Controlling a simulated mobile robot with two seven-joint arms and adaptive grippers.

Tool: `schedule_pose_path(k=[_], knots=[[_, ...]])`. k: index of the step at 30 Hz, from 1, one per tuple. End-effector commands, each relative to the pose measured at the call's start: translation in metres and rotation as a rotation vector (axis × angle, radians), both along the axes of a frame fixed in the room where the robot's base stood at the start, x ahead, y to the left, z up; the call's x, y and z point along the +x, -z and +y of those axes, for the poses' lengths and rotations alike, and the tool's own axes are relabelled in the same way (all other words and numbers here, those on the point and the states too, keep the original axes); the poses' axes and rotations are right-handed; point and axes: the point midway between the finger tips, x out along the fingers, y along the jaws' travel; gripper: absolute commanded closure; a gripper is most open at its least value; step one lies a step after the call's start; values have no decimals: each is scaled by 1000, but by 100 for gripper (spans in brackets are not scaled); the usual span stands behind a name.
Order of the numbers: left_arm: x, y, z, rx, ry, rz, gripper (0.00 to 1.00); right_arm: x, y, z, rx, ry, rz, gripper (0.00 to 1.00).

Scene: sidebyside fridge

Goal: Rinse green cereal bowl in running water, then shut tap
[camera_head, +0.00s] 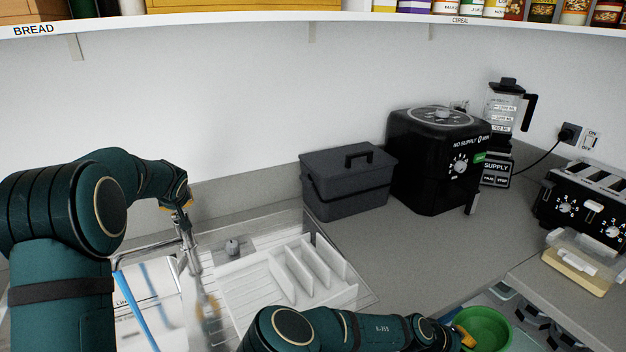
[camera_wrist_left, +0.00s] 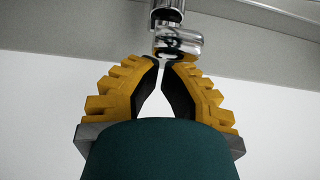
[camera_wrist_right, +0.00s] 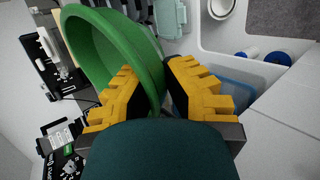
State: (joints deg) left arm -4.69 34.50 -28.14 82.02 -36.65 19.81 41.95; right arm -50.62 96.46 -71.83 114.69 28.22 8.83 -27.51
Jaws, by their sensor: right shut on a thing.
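The green bowl (camera_head: 488,328) is at the lower right of the head view, to the right of the sink and clear of it. My right gripper (camera_head: 464,338) is shut on its wall. In the right wrist view the bowl (camera_wrist_right: 110,45) is tilted, with its rim between the fingers (camera_wrist_right: 160,72). The chrome tap (camera_head: 186,238) stands at the back of the sink. My left gripper (camera_head: 182,204) is just above it. In the left wrist view its fingertips (camera_wrist_left: 162,62) nearly meet beside the chrome tap head (camera_wrist_left: 178,40). A pale blurred streak shows below the tap; whether it is water is unclear.
A white ribbed drainer (camera_head: 290,275) lies right of the tap. A dark lidded box (camera_head: 347,185), a black appliance (camera_head: 430,160), a blender (camera_head: 503,115) and a toaster (camera_head: 590,205) stand along the counter. The counter between drainer and toaster is clear. A shelf (camera_head: 270,17) runs above.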

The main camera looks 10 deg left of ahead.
Motion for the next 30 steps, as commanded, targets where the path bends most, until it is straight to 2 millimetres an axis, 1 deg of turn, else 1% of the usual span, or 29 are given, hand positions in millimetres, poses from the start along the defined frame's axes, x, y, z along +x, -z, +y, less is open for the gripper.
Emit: schedule_pose_path(k=[3, 12, 16, 20, 30], knots=[[-2, 3, -1, 1, 1, 0, 100, 0, 0, 0, -1, -1, -1, 100], [-2, 2, -1, 0, 0, 0, 100, 0, 0, 0, -1, -1, -1, 100], [-3, 4, -2, 0, 1, -1, 100, 0, 5, 0, -1, -1, -1, 100], [-5, 9, -4, 0, 1, -2, 100, 0, 16, 0, -1, 0, 0, 100], [-14, 30, -9, 0, 1, 0, 100, 0, 61, 0, -1, 0, 0, 100]])
